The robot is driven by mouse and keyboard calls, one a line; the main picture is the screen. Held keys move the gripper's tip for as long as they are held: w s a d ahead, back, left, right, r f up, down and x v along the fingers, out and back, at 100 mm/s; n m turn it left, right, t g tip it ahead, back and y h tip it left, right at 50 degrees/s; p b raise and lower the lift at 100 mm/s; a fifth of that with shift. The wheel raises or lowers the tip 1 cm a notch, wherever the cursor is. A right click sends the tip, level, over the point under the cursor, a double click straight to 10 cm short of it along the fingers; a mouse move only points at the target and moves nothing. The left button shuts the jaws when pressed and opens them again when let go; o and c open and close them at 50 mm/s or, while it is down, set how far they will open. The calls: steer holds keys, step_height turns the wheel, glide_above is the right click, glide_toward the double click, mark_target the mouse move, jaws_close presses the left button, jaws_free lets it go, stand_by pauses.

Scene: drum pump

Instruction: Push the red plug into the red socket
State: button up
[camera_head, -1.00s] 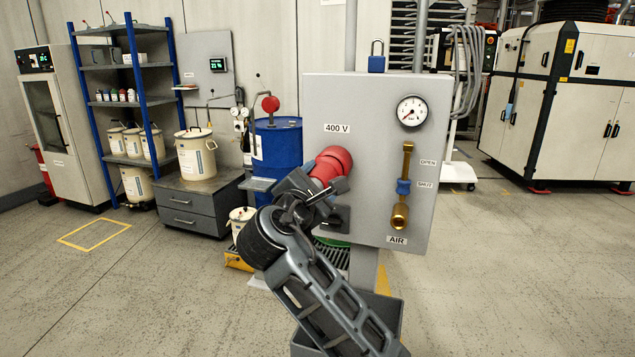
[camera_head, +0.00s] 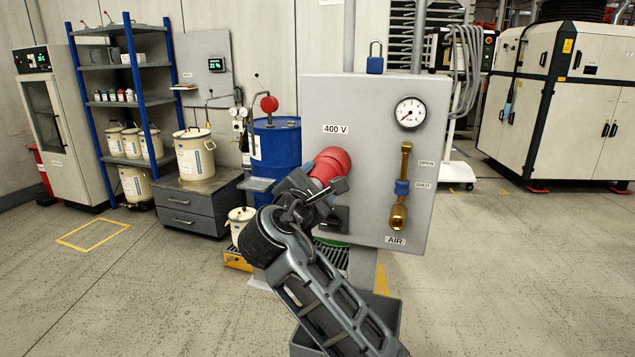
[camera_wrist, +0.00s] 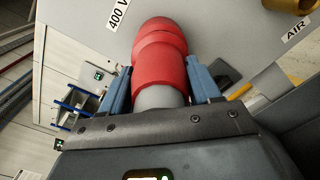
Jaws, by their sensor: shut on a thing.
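The red plug (camera_wrist: 160,75) has a grey rear part (camera_wrist: 160,97) and sits between the two fingers of my gripper (camera_wrist: 162,88) in the wrist view. My gripper is shut on it. In the head view my gripper (camera_head: 318,192) is at the front of the grey panel (camera_head: 370,120), below the 400 V label. The red socket (camera_head: 333,160) shows there as a rounded red body on the panel, in line with the plug. Plug and socket look joined end to end, but how deep the plug sits I cannot tell. My gripper hides part of the plug.
A brass air valve with a blue handle (camera_head: 401,187) and a gauge (camera_head: 410,113) are on the panel's right side. A black switch (camera_head: 334,219) is just below my gripper. A blue drum (camera_head: 277,150) stands behind left. A grey bin (camera_head: 385,312) is below the panel.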

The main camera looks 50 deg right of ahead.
steer(key=shift+d, duration=0.15)
steer(key=o, duration=1.2)
steer(key=shift+o, duration=0.2)
steer(key=p+v, duration=0.3)
steer(key=v, duration=0.6)
stand_by(0.4)
